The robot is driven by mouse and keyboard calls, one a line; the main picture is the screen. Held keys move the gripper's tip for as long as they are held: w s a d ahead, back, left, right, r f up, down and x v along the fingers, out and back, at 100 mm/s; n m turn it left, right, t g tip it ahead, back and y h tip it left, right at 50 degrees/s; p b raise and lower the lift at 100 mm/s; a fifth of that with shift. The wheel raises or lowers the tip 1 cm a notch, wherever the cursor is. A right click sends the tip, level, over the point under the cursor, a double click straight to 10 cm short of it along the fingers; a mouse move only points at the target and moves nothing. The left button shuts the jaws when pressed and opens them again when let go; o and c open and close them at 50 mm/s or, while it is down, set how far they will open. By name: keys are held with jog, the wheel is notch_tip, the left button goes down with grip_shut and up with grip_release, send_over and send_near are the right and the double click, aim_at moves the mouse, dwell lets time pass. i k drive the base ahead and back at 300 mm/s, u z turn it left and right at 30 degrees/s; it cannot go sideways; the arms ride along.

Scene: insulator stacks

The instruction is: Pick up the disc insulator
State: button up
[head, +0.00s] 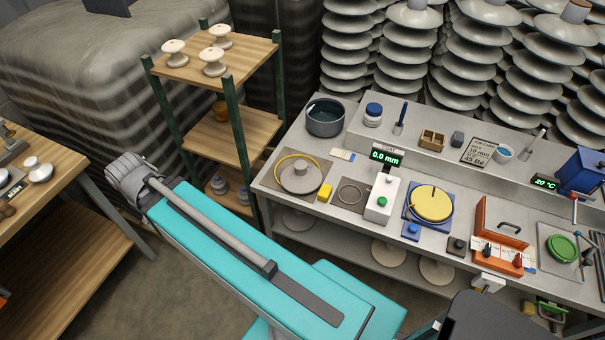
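A grey disc insulator (302,178) with a raised cap in its middle lies flat on a square mat (275,179) at the left end of the grey workbench. A yellow ring or cord (284,160) curves along its back left edge. Nothing covers the disc from above. Other pale discs (388,254) show below the bench top, partly hidden by it. I cannot make out my gripper or its fingertips anywhere in the head view, so its state is hidden.
A wooden shelf (218,62) with spool-shaped insulators stands left. Tall disc stacks (410,50) rise behind the bench.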

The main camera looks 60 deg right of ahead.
aim_at(302, 176)
jog(key=z, duration=0.05)
jog(key=k, duration=2.05)
jog(key=z, duration=0.85)
jog(key=i, duration=1)
jog(key=u, duration=0.05)
